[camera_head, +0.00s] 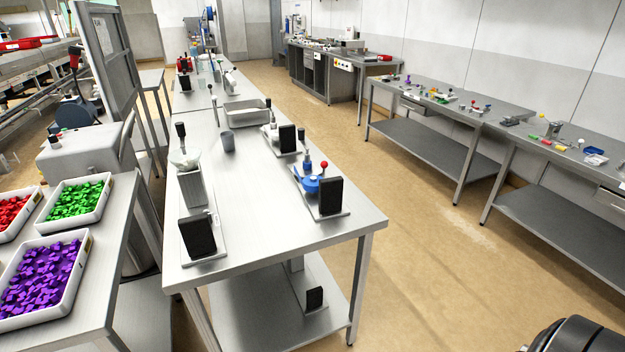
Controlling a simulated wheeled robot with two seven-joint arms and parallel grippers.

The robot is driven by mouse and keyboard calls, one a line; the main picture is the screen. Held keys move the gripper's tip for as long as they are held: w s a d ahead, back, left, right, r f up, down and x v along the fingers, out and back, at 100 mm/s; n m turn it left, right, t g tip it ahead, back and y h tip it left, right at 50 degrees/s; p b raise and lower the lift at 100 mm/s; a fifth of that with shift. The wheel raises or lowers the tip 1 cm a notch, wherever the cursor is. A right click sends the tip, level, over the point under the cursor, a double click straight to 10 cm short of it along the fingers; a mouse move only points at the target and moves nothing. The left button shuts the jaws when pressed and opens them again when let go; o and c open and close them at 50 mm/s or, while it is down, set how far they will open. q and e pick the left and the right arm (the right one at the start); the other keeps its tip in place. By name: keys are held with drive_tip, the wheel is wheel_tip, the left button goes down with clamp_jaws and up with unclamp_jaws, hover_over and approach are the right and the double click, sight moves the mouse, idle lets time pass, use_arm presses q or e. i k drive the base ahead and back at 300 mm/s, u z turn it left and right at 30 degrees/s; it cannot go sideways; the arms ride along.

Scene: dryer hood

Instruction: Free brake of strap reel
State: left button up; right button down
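A fixture with a round blue part (313,184) stands on a plate at the right front of the long steel table; it may be the strap reel, but I cannot tell for sure. A lever with a red ball knob (324,165) rises beside the blue part. A black-handled post (307,143) stands behind it, and a black upright panel (330,196) covers part of its front. The brake cannot be made out at this size. Neither of my grippers shows in the view.
The long steel table (265,232) also holds a fixture with a black panel (198,236), a grey cup (227,141) and a shallow metal tray (247,111). Bins of purple (42,277) and green pieces (80,200) stand at left. Open floor (430,260) lies to the right.

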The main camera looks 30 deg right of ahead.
sight(324, 163)
drive_tip(key=z, duration=0.65)
drive_tip(key=i, duration=0.95)
drive_tip(key=u, duration=0.2)
